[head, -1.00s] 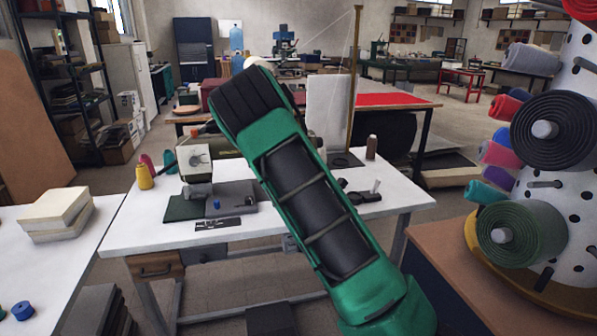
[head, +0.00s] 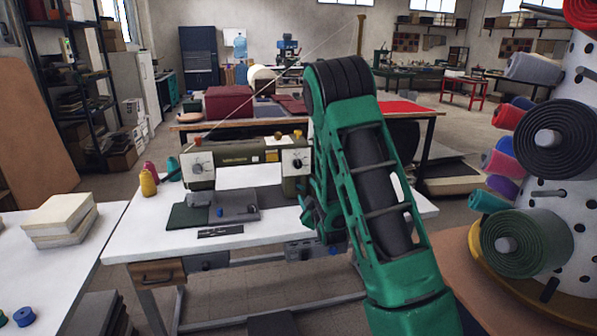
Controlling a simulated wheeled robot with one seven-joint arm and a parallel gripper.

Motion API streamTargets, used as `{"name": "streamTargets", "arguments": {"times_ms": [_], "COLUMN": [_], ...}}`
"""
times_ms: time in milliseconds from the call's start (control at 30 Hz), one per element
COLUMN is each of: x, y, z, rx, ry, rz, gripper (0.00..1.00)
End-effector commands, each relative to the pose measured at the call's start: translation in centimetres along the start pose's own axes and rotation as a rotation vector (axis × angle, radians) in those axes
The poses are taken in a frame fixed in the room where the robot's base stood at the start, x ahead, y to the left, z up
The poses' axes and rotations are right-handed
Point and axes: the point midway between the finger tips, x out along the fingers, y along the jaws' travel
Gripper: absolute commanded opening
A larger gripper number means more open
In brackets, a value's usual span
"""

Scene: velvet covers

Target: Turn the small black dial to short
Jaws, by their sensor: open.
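An olive-green sewing machine (head: 235,165) stands on the white table. A small black dial (head: 298,162) sits on a white plate at the right end of its front. Another dark knob (head: 197,167) is on a white plate at the left end. Any marks around the dials are too small to read. My gripper (head: 307,208) is just below and right of the right-hand dial, apart from it. It is small and partly hidden by my green arm; it is open and holds nothing I can see.
Thread cones (head: 148,182) stand at the left of the white table (head: 135,230). A grey plate (head: 235,205) with a small blue item lies at the machine's front. A pegboard (head: 565,190) with fabric rolls is close at right. A stack of pale blocks (head: 60,215) lies at left.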

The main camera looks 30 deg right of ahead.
Motion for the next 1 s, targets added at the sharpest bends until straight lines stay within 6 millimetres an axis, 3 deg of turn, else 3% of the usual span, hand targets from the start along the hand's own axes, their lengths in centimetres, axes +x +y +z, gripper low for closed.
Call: {"name": "streamTargets", "arguments": {"times_ms": [200,400,667,1000], "x": [-0.1,-0.2,1.1,6.8], "y": [1.9,3.1,3.3,3.6], "z": [-1.5,-3.1,-3.6,-3.8], "rx": [0.421,0.640,0.689,0.686], "ry": [0.028,0.059,0.069,0.069], "rz": [0.022,0.029,0.028,0.028], "gripper": [0.47,0.47,0.47,0.47]}}
